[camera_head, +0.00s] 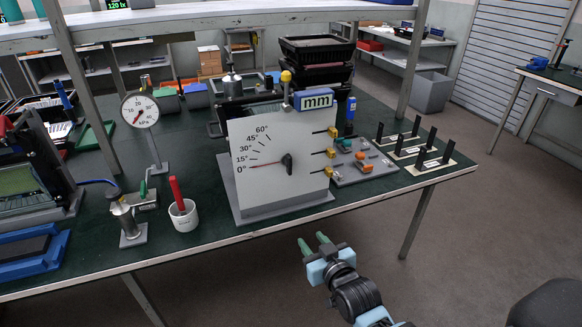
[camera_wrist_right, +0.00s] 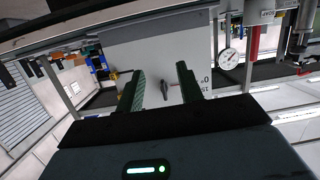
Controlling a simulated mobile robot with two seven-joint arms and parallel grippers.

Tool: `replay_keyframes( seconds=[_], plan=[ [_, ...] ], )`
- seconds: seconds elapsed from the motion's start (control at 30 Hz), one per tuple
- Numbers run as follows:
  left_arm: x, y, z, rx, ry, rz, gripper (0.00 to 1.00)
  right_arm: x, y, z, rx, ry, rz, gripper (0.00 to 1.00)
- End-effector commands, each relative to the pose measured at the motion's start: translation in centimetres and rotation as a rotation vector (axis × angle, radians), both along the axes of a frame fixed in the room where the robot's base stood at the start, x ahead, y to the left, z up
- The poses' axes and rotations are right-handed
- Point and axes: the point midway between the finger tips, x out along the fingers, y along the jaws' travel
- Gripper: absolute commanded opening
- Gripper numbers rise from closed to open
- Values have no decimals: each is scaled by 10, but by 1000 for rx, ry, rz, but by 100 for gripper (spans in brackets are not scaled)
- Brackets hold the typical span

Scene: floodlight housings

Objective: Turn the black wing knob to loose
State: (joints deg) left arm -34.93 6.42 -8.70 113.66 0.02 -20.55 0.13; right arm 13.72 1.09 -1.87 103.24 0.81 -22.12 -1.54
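The black wing knob (camera_head: 287,162) sits on the front of an upright white panel (camera_head: 262,190) with a degree scale. A red pointer (camera_head: 265,164) reaches left from the knob, a little above the 0° mark. In the right wrist view the knob (camera_wrist_right: 164,90) shows dark and narrow, in line with the gap between my fingers. My right gripper (camera_head: 315,243) is open and empty, in front of the table edge, below and right of the knob and apart from it. Its green fingers stand apart in the right wrist view (camera_wrist_right: 160,73). My left gripper is not in view.
Yellow-tipped pins (camera_head: 331,153) stick out at the panel's right edge. A grey tray (camera_head: 362,164) of small parts and a plate with black posts (camera_head: 428,160) lie to the right. A white cup (camera_head: 184,218) and a dial gauge (camera_head: 140,110) stand left. Space before the table is clear.

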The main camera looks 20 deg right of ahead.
Motion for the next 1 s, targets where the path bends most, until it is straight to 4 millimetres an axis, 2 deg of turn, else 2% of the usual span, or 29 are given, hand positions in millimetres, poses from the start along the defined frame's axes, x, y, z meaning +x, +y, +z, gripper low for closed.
replay_keyframes(
  seconds=[0.03,0.1,0.2,0.33,0.47,0.73,1.0],
  plan=[
    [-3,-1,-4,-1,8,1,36,22,-1,20,7,-44,-8,37],
    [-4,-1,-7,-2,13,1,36,46,-4,47,14,-96,-18,37],
    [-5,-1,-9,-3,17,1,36,71,-7,79,23,-155,-29,37],
    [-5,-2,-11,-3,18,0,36,89,-9,108,31,-204,-36,37],
    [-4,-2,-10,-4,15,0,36,96,-10,119,34,-222,-38,37],
    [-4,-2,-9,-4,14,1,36,101,-10,120,34,-224,-39,37],
    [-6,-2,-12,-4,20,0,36,135,-10,120,34,-223,-39,37]
  ],
)
